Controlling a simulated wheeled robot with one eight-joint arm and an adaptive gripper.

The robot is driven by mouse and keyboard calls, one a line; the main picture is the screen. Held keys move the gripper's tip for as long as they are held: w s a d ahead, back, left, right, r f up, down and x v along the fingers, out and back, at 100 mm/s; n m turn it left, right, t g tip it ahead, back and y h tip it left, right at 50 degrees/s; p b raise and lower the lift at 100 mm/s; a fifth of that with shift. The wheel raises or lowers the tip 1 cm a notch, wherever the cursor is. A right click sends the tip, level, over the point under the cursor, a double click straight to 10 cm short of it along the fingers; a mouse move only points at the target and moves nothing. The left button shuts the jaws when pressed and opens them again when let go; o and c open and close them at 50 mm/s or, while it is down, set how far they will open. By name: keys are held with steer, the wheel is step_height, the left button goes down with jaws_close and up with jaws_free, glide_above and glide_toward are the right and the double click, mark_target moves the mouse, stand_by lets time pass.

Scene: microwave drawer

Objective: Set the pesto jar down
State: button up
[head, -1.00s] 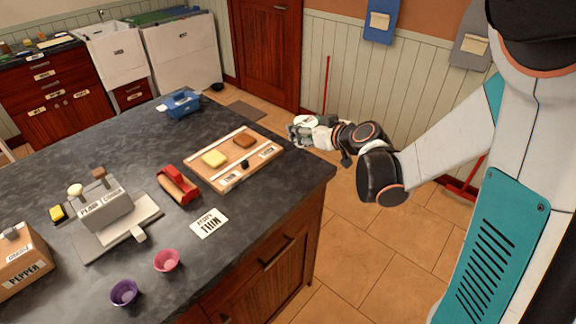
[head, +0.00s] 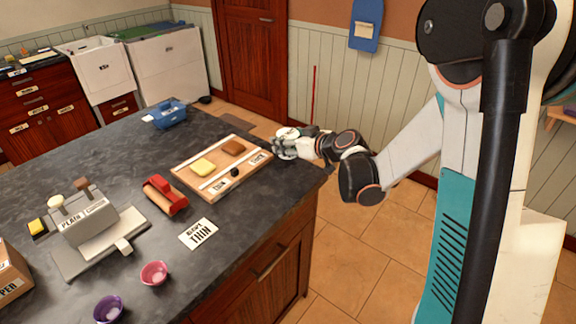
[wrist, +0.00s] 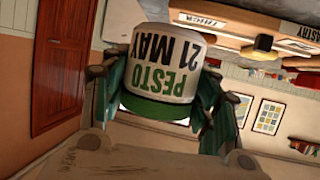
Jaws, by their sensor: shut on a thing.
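The pesto jar (wrist: 165,65) fills the upper middle of the wrist view. It has a white label reading "PESTO 21 MAY", upside down in that picture, and a green band at one end. My gripper (wrist: 160,98) is shut on it, with dark fingers on both sides. In the head view my gripper (head: 292,146) is at the far right corner of the dark counter (head: 295,180), just right of the wooden board. The jar's pale top (head: 287,132) shows there, partly hidden by the fingers. I cannot tell whether the jar touches the counter.
The wooden board (head: 208,187) holds a yellow block (head: 203,167) and a brown block (head: 233,148). A red tool (head: 164,195), a "THIN" card (head: 198,234) and a blue container (head: 169,113) are also on the counter. Bare counter lies between the board and the right edge.

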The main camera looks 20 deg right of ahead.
step_height(320, 180, down, 7)
steer(key=shift+f+b, duration=0.1)
steer(key=shift+b, duration=1.05)
steer(key=o, duration=0.8)
steer(key=shift+c, duration=0.2)
steer(key=o, duration=0.4)
steer(key=shift+s+d+r, duration=0.1)
steer(key=shift+s+r, duration=0.15)
steer(key=shift+r, duration=0.05)
steer(key=p+v, duration=0.3)
steer(key=v, duration=0.8)
steer(key=shift+s+d, duration=0.1)
steer(key=shift+s, duration=0.15)
